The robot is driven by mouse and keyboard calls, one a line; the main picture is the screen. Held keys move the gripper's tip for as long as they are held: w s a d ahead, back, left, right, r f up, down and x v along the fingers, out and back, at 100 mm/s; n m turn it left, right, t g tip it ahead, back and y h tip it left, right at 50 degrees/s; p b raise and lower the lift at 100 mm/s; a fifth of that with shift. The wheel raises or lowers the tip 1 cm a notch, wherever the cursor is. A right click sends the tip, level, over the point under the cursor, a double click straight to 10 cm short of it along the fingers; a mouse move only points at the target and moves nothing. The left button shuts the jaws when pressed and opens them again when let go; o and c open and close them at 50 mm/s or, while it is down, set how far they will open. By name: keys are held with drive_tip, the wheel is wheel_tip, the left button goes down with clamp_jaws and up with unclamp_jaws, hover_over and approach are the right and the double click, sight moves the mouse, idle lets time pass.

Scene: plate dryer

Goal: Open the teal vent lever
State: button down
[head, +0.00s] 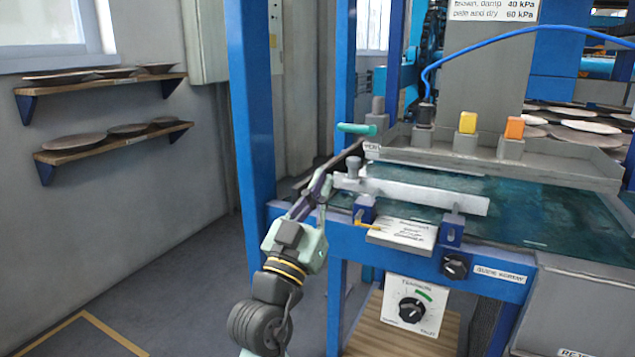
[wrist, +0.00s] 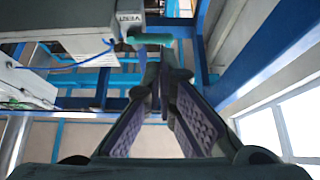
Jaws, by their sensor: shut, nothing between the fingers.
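The teal vent lever (head: 356,129) is a short horizontal bar at the left end of the grey control ledge, above a small white label (head: 371,147). In the wrist view the lever (wrist: 150,39) lies across the picture just beyond my fingertips, beside the VENT label (wrist: 130,18). My gripper (head: 323,180) is shut and empty, below and to the left of the lever in the head view. In the wrist view its fingertips (wrist: 162,62) line up with the lever. I cannot tell whether they touch it.
A black knob (head: 424,114), a yellow knob (head: 467,122) and an orange knob (head: 514,128) stand along the ledge. A pale bar (head: 425,194) crosses the machine front near my gripper. A blue post (head: 253,130) stands left. Floor at left is open.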

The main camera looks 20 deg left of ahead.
sight(346, 130)
drive_tip(key=p+x, duration=0.3)
drive_tip(key=x, duration=0.7)
drive_tip(key=shift+w+r, duration=0.15)
drive_tip(key=shift+w, duration=0.1)
drive_tip(key=shift+m+b, duration=0.4)
drive_tip(key=shift+b, duration=0.2)
drive_tip(key=shift+a+r+m+h+b, duration=0.1)
drive_tip(key=shift+m+h+b, duration=0.3)
drive_tip(key=shift+h, duration=0.3)
